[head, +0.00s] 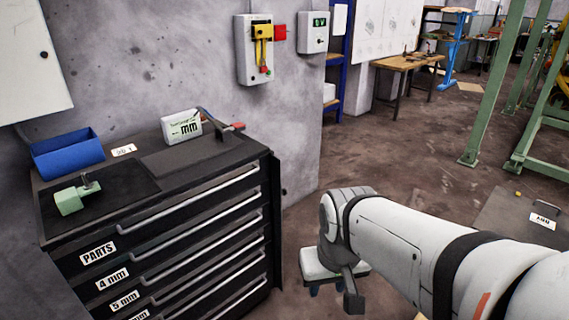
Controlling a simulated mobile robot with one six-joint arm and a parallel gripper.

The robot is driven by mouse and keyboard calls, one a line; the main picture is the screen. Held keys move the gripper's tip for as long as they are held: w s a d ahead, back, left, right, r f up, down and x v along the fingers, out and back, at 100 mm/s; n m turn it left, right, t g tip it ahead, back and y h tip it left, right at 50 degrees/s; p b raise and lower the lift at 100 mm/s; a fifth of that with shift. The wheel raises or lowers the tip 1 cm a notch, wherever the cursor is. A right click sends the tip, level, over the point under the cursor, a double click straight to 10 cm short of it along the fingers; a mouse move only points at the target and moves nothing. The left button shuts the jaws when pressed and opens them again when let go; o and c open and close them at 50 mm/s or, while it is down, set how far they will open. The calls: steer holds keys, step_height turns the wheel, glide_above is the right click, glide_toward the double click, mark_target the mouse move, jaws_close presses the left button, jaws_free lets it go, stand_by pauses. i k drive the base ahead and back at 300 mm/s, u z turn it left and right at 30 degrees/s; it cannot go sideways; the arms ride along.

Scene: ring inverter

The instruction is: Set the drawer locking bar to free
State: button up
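The dark drawer cabinet (150,243) stands against the wall at the left, its drawers shut as far as I see. A narrow dark upright strip (275,225) at the right end of its front looks like the locking bar. A small knob shows beside it. I cannot tell from here whether the bar is locked or free. My gripper (352,295) points down to the right of the cabinet, apart from it. Only a dark part of it shows below my white arm, so its fingers cannot be made out.
On the cabinet top are a blue bin (67,155), a green vise-like tool (76,197) and a white mm box (182,127). A switch box (254,50) hangs on the wall. A dark surface (520,225) lies at the right.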

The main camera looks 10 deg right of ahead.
mark_target(279, 191)
steer(key=i, duration=1)
steer(key=z, duration=0.1)
